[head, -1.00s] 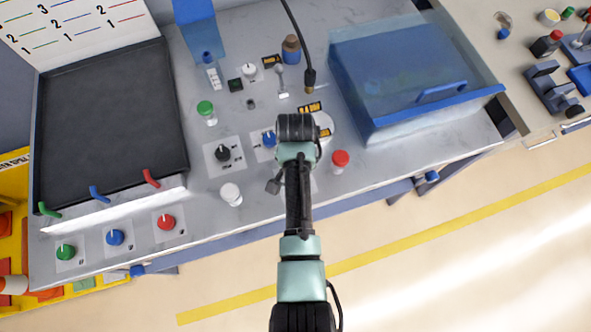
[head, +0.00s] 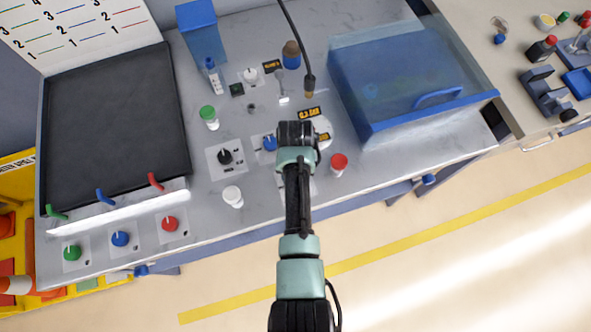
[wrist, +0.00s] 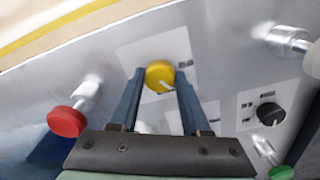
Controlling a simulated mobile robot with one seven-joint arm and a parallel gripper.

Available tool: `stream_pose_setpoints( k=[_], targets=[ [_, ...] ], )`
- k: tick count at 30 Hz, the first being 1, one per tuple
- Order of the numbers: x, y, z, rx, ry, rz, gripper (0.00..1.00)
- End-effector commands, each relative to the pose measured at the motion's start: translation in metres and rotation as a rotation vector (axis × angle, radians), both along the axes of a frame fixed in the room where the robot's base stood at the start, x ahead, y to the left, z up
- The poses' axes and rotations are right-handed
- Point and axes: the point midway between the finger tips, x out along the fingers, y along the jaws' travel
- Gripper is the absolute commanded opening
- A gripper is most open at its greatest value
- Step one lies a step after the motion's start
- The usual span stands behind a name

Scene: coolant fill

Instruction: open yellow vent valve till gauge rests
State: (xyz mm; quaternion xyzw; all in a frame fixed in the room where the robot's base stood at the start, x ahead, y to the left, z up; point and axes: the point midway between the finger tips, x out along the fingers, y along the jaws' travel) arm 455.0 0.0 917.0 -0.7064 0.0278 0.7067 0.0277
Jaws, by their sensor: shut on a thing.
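The yellow vent valve knob (wrist: 160,75) sits on a pale square plate in the wrist view, with a white pointer mark on its face. My gripper (wrist: 160,80) has one finger on each side of the knob and is shut on it. In the head view my gripper (head: 297,150) points down at the panel, and my wrist hides the yellow knob. The round white gauge (head: 323,127) is partly hidden behind my wrist; its needle cannot be made out. A dark display with yellow characters (head: 310,113) stands just above it, too small to read surely.
A red-capped fitting (head: 338,163) stands close right of my gripper; it also shows in the wrist view (wrist: 66,121). A blue knob (head: 269,143) and a black knob (head: 225,157) lie left. A clear blue box (head: 400,85) is at right. A cable hangs behind.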

Motion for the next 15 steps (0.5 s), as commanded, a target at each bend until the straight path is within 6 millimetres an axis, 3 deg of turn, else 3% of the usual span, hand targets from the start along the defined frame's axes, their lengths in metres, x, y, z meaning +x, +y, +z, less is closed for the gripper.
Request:
stream_pose_setpoints(
  k=[15],
  targets=[
    [0.0004,-0.0001,0.0016,0.0,0.0,0.488,0.0]
  ],
)
